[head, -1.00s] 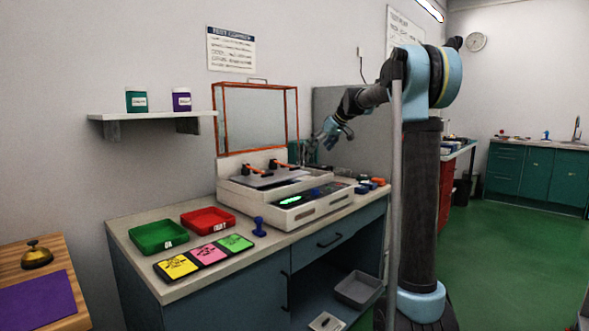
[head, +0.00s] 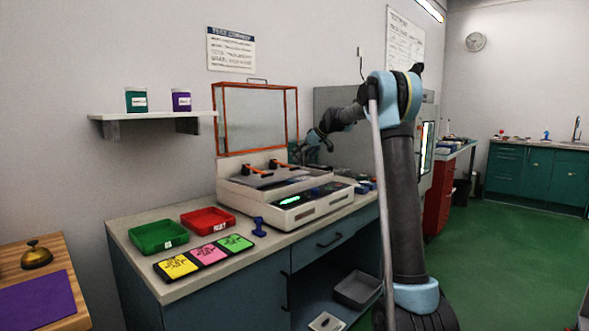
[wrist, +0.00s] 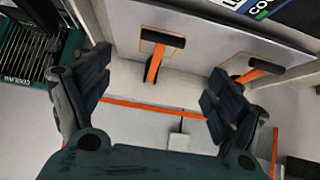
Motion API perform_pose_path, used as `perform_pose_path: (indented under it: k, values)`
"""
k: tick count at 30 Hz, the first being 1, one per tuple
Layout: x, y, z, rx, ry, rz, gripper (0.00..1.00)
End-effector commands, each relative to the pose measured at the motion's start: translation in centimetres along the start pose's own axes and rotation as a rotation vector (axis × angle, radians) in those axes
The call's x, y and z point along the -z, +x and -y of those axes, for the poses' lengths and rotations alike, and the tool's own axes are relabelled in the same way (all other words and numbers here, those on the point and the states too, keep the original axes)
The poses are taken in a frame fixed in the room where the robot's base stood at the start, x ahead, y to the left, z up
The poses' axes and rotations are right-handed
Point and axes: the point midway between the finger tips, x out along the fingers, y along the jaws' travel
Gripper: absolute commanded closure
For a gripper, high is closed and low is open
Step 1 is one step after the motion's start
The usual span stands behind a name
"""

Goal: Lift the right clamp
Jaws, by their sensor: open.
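Two clamps with orange levers and black grips stand on the test fixture (head: 300,217). The right clamp (head: 277,164) stands beside the left clamp (head: 252,169) in the head view. The wrist view looks at the fixture from the other way round, so the right clamp (wrist: 153,62) appears left of the left clamp (wrist: 252,74). My gripper (head: 304,155) is open and empty, just right of the right clamp in the head view. In the wrist view my gripper (wrist: 157,85) has its fingers spread on both sides of the right clamp, apart from it.
An orange-framed lid (head: 255,118) stands raised behind the clamps. A green tray (head: 159,236), a red tray (head: 208,220) and a blue stamp-like object (head: 259,227) are on the bench to the left. A grey cabinet (head: 345,110) stands behind my arm.

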Motion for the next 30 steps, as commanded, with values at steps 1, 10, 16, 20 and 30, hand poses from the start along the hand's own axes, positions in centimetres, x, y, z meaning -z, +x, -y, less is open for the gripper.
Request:
perform_pose_path:
  k: [1,10,16,20,30]
  values:
    - [0.0,1.0,0.0,0.001,-0.001,0.0,0.14]
    - [0.0,5.9,0.0,0.0,-0.001,0.0,0.14]
    - [0.0,7.8,0.0,0.0,0.001,0.0,0.14]
    - [0.0,8.3,0.0,0.0,0.001,0.0,0.14]
    - [0.0,8.4,0.0,0.0,0.001,0.0,0.3]
